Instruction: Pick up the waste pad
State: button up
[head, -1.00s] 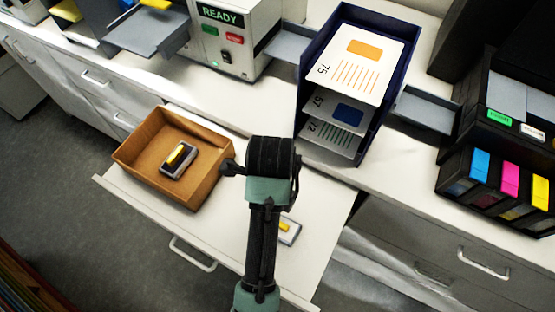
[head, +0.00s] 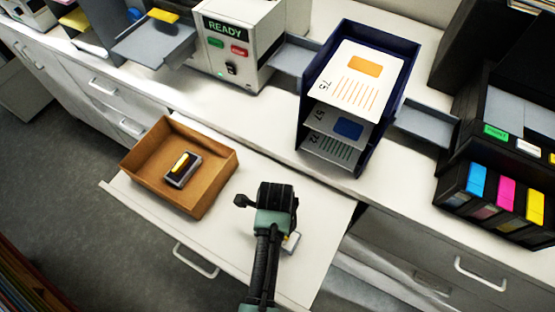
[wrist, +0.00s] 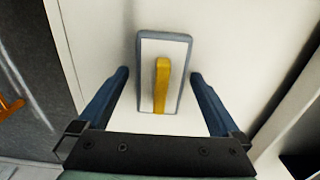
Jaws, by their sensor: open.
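A white pad with a grey rim and a yellow handle (wrist: 150,75) lies flat on the pull-out surface, between the fingertips of my gripper (wrist: 159,75) in the wrist view. My gripper is open and empty; I cannot tell its height above the pad. In the head view, my arm hides most of this pad (head: 292,243). A second pad, dark-faced with a yellow handle (head: 183,169), lies in the brown open box (head: 217,188) to the left. No label shows which one is the waste pad.
The white pull-out surface (head: 235,245) has free room around the box. Behind it, a blue rack (head: 372,150) with numbered cards and a READY machine (head: 238,60) stand on the counter. A dark printer with coloured cartridges (head: 505,195) is at right.

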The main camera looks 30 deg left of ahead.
jog(key=c, duration=1.3)
jog(key=shift+r, duration=0.1)
jog(key=shift+c, duration=0.2)
